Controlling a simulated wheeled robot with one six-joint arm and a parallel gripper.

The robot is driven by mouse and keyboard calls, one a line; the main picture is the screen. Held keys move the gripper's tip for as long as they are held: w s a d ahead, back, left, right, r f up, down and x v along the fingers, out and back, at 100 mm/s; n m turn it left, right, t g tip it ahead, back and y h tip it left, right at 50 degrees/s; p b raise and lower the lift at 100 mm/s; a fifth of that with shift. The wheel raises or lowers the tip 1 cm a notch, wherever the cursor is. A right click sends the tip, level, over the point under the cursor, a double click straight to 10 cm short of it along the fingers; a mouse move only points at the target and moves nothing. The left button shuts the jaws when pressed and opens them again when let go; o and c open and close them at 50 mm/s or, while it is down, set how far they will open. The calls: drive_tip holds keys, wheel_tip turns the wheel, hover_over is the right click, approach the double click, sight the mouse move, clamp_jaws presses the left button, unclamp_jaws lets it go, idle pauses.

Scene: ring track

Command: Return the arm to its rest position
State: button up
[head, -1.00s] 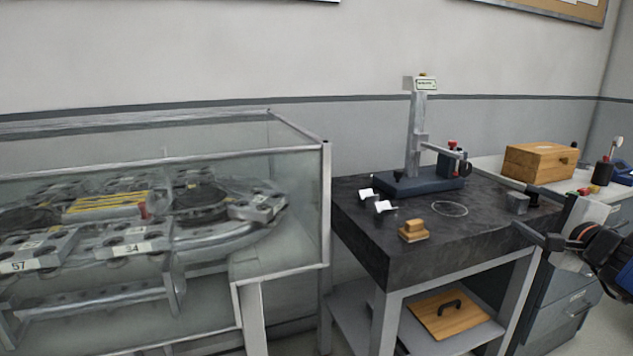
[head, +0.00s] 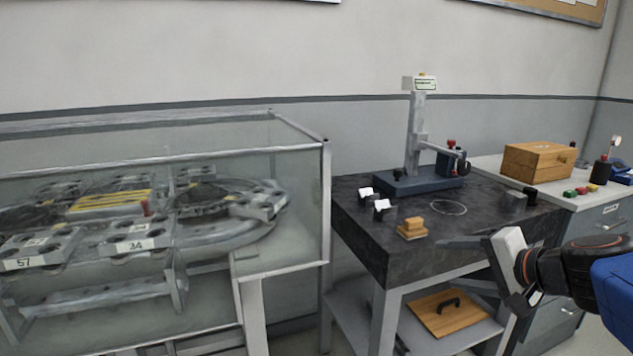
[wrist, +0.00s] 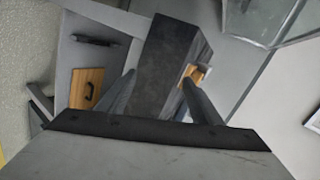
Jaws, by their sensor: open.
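My gripper (head: 462,268) is in the head view at the right, in front of the black stone-topped table's front right edge. Its two grey fingers point left and stand apart, with nothing seen between them. My dark and blue arm reaches in from the right edge. In the wrist view the gripper's fingers (wrist: 160,98) also stand apart, with the dark table top (wrist: 170,60) and a small wooden block (wrist: 197,74) beyond them.
The black table (head: 400,258) carries a gauge stand (head: 415,140), two white-topped pieces and a stepped wooden block (head: 412,228). A glass-cased ring track (head: 325,200) stands at left. A wooden box (head: 538,160) sits on the right counter. A wooden panel (head: 440,318) lies on the lower shelf.

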drive_tip(key=s+f+n+g+h, duration=0.2)
drive_tip(key=s+f+n+g, duration=0.1)
drive_tip(key=s+f+n, duration=0.2)
drive_tip(key=s+f+n+g+h, duration=0.3)
drive_tip(key=s+f+n, duration=0.2)
drive_tip(key=s, duration=0.5)
drive_tip(key=shift+s+d+f+n, duration=0.15)
drive_tip(key=shift+s+d+n, duration=0.1)
drive_tip(key=shift+d+n, duration=0.15)
